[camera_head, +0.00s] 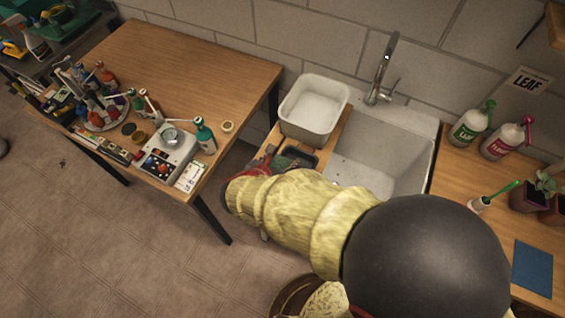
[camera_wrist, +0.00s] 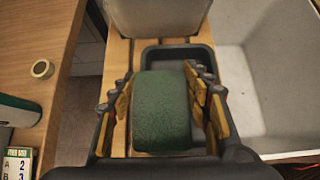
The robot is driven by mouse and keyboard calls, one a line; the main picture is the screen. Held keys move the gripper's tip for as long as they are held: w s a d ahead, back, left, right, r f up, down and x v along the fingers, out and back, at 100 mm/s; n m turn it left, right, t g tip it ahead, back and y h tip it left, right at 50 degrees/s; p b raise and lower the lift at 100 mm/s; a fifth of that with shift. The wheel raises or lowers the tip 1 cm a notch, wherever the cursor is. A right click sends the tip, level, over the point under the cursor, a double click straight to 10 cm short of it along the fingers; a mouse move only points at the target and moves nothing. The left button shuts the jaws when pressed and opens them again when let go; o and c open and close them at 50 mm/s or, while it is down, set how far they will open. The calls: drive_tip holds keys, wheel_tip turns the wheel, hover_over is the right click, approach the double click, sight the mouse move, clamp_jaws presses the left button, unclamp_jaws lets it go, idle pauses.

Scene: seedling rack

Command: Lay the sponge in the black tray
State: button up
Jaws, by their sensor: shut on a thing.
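The green sponge (camera_wrist: 162,112) is between the two yellow-padded fingers of my gripper (camera_wrist: 158,76), which is shut on it. The black tray (camera_wrist: 203,55) lies on a slatted wooden board beyond and partly behind the sponge in the wrist view; the sponge and fingers hide much of it. Whether the sponge touches the tray I cannot tell. In the head view the black tray (camera_head: 306,155) shows just past my gripper (camera_head: 278,164), below the white basin, and my arm hides most of the area around it.
A white basin (camera_head: 313,108) stands on the board behind the tray. The sink (camera_head: 385,155) with its tap (camera_head: 382,72) is to the right. A wooden table (camera_head: 190,70) with bottles and a scale stands left.

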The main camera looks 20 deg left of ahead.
drive_tip(key=shift+f, duration=0.4)
drive_tip(key=o, duration=0.7)
drive_tip(key=shift+o, duration=0.2)
drive_tip(key=shift+r, duration=0.1)
drive_tip(key=shift+r, duration=0.25)
drive_tip(key=p+v, duration=0.3)
drive_tip(key=v, duration=0.9)
drive_tip(key=shift+r, duration=0.15)
